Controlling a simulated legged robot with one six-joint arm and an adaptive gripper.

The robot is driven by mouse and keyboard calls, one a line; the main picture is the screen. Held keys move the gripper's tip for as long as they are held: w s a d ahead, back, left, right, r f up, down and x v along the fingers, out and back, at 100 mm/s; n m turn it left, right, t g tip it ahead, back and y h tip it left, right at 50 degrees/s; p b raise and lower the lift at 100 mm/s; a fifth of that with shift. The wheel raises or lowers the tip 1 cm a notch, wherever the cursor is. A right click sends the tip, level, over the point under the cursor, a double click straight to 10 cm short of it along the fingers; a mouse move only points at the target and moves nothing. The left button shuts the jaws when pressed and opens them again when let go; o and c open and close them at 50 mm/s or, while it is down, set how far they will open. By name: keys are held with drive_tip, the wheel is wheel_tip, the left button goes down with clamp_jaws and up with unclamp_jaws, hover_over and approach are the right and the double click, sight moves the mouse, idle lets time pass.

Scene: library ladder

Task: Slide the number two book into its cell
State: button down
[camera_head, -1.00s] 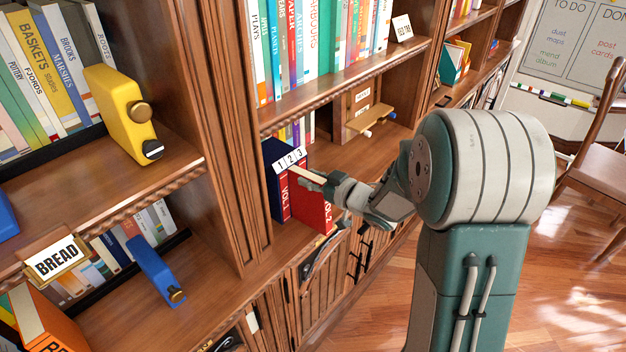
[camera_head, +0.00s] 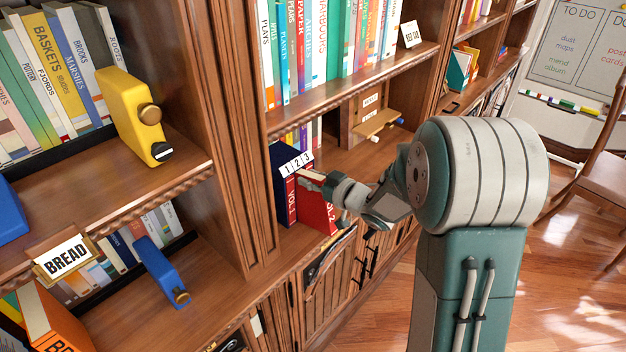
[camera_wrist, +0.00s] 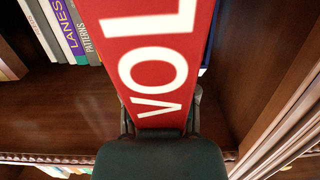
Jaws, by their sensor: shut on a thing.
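My gripper (camera_head: 320,183) is shut on the red book from the front. In the wrist view the red spine with white VOL lettering (camera_wrist: 160,65) fills the middle, between the fingers. The book's far end is hidden, so I cannot tell how deep it sits.
The bay's shelf board (camera_head: 352,158) is bare to the right of the books. A small wooden ledge with pegs (camera_head: 378,122) is farther along. A side panel (camera_wrist: 255,75) stands right of the book in the wrist view. A yellow bookend (camera_head: 135,115) is on the left shelf.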

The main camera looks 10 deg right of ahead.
drive_tip(key=shift+a+f, duration=0.1)
drive_tip(key=shift+f, duration=0.15)
drive_tip(key=shift+c, duration=1.6)
unclamp_jaws()
drive_tip(key=v, duration=1.2)
drive_tip(key=shift+w, duration=0.1)
